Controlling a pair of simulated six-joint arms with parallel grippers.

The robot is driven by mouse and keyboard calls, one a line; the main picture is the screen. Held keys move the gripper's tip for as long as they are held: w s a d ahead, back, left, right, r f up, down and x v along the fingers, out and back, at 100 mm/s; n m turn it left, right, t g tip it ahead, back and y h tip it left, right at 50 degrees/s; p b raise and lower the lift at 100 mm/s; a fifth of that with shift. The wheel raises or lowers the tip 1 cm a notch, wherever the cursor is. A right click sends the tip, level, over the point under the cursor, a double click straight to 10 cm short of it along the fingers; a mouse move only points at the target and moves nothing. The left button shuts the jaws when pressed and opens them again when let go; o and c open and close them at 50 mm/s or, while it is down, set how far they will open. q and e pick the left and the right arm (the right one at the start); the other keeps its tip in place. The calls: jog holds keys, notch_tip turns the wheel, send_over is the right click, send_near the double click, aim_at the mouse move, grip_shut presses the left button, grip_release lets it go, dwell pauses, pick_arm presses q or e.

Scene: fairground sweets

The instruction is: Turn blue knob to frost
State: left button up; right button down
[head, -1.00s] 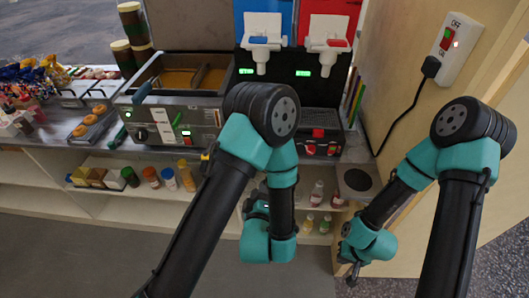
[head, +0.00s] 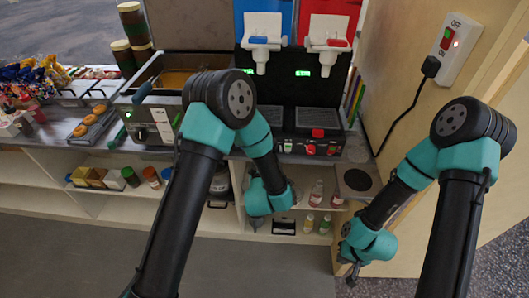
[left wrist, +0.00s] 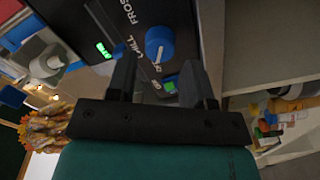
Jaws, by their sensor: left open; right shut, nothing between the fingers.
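The blue knob (left wrist: 160,40) shows in the left wrist view on a dark panel, with FROST and CHILL lettering beside it. A pale mark on the knob points toward small lettering that looks like OFF. My left gripper (left wrist: 157,66) is open, with the knob ahead of its fingertips and apart from them. In the head view my left arm hides the blue knob and I cannot make out the left fingertips. The red knob (head: 310,149) shows on the machine's front. My right gripper (head: 352,277) is shut and empty, low at the right.
The drinks machine has a blue tank (head: 264,15) and a red tank (head: 329,17). A fryer (head: 184,78) stands at its left. Bottles (head: 316,196) stand on the shelf below. A wooden wall with a switch box (head: 452,37) bounds the right side.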

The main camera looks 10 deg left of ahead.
pick_arm(q)
jog(key=w, duration=0.3)
jog(key=shift+w, duration=0.1)
jog(key=c, duration=0.6)
jog(key=shift+c, duration=0.2)
